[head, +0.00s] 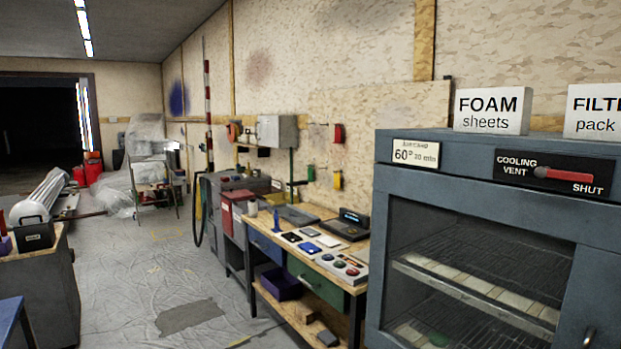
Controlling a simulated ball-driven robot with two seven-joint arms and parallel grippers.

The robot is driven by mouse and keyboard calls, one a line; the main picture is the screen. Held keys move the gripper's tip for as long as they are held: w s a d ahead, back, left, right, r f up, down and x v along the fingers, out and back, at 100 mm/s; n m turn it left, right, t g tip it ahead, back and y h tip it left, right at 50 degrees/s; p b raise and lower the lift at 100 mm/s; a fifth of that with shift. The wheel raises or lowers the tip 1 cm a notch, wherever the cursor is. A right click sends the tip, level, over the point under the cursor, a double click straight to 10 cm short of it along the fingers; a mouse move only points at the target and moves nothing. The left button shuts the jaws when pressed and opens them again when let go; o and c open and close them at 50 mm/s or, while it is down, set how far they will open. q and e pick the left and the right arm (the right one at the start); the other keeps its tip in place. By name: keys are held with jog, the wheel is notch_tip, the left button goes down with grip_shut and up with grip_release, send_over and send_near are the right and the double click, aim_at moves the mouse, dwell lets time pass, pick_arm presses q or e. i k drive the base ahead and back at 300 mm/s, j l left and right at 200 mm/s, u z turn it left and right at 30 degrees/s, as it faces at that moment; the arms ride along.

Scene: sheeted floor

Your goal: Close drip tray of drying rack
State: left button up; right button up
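A blue-grey cabinet (480,182) that looks like the drying rack stands close at the right, cut off by the right and bottom edges. Behind its front opening are wire shelves (481,256) holding flat pale pieces (478,291). A dark handle (588,338) is at the lower right. A label reading "60° 20 min" (416,153) and a "COOLING VENT" plate with a red lever (566,174) pointing right, beside "SHUT", are on its top front. I see no drip tray; the cabinet's lower part is out of view. Neither gripper shows.
A wooden workbench (312,222) with drawers and small devices runs along the wall left of the cabinet. Signs "FOAM sheets" (492,110) and "FILT... pack" (595,110) stand on top of the cabinet. A grey bench (45,285) is at the left. The sheeted floor (150,270) between is mostly clear.

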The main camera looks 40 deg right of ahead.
aim_at(298, 217)
jog(key=i+l+z, duration=0.1)
jog(key=i+z, duration=0.2)
jog(key=i, duration=3.2)
jog(key=i+z, duration=0.25)
jog(key=i, duration=0.25)
jog(key=i+j+z, duration=0.1)
jog(key=i+z, duration=0.15)
jog(key=i, duration=0.2)
jog(key=i+j+z, duration=0.2)
jog(key=i, duration=0.25)
